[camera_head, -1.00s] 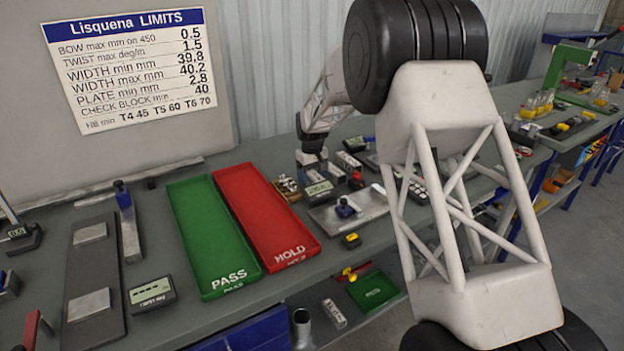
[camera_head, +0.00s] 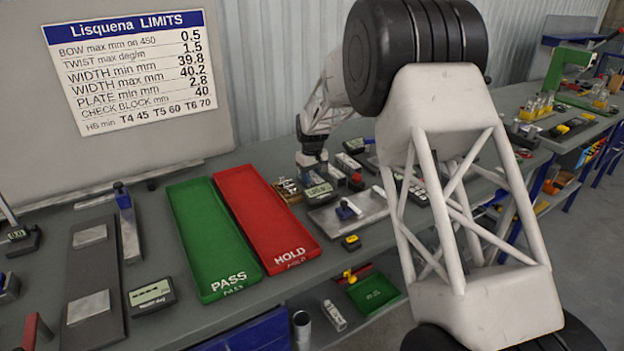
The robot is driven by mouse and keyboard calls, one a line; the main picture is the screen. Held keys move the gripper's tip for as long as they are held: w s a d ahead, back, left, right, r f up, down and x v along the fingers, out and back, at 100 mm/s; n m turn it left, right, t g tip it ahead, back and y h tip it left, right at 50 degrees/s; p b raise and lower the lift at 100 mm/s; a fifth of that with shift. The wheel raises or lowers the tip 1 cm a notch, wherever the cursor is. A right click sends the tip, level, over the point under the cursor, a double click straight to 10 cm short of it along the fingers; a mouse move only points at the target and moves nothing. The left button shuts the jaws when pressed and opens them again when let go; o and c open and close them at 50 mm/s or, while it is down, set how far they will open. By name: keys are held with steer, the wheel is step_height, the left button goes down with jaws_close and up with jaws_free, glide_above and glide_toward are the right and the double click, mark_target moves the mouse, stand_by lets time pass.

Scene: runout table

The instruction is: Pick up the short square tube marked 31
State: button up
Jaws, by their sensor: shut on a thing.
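My gripper (camera_head: 312,160) is small and far off at the back of the table, at the end of my arm, behind the red tray. Its fingers point down and are shut on a small grey piece, mostly hidden by the fingers. I cannot read a number on it, so I cannot tell whether it is the tube marked 31. A short pale square piece (camera_head: 334,315) with dark marks lies on the lower shelf at the front; its marks are too small to read.
The green PASS tray (camera_head: 212,240) and red HOLD tray (camera_head: 262,215) look empty. A digital gauge (camera_head: 320,194) and a grey plate (camera_head: 365,212) with a blue-knobbed tool stand close to my gripper. A dark plate (camera_head: 90,265) lies at left. A green bin (camera_head: 374,292) is below the front edge.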

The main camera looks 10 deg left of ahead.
mark_target(312, 175)
steer(key=shift+r, duration=0.1)
steer(key=shift+r, duration=4.95)
